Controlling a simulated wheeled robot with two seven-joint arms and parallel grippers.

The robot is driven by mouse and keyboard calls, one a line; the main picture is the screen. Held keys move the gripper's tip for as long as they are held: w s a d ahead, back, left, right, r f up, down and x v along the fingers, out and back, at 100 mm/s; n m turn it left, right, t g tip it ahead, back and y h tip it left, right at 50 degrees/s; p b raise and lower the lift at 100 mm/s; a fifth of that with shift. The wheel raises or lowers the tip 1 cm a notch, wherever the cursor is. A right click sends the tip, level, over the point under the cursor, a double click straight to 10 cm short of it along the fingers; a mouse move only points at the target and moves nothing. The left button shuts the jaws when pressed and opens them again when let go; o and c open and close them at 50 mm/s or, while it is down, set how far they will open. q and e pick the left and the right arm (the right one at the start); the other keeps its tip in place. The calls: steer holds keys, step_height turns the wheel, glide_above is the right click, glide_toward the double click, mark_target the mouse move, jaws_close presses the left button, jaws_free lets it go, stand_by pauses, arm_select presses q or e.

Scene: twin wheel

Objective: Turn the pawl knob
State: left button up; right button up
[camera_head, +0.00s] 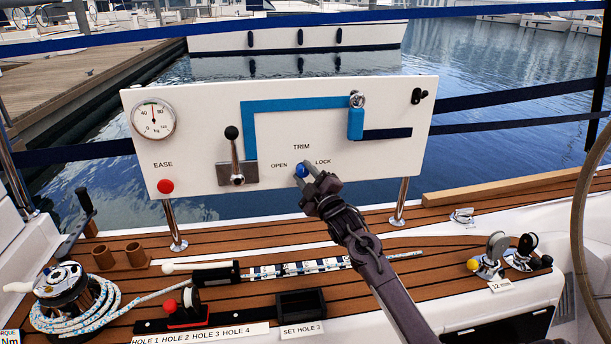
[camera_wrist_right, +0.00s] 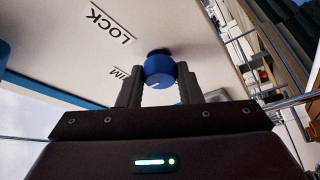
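The blue pawl knob (camera_head: 301,170) is on the white panel (camera_head: 210,110), below TRIM and between the OPEN and LOCK labels. My right gripper (camera_head: 307,174) reaches up to it from the lower right. In the right wrist view the round blue knob (camera_wrist_right: 160,70) sits between the two dark fingertips (camera_wrist_right: 160,84). A finger lies against each side of it, with no clear gap. A pale mark shows on the knob's face, but its exact direction is hard to tell. My left gripper is not in view.
Left on the panel are a dial gauge (camera_head: 153,119), a red EASE button (camera_head: 165,186) and a black-knobbed lever (camera_head: 233,155). A blue handle (camera_head: 355,122) hangs upper right. Below, the wooden deck holds a roped winch (camera_head: 62,290) and an open black tray (camera_head: 301,303).

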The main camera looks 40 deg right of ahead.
steer(key=shift+c, duration=1.3)
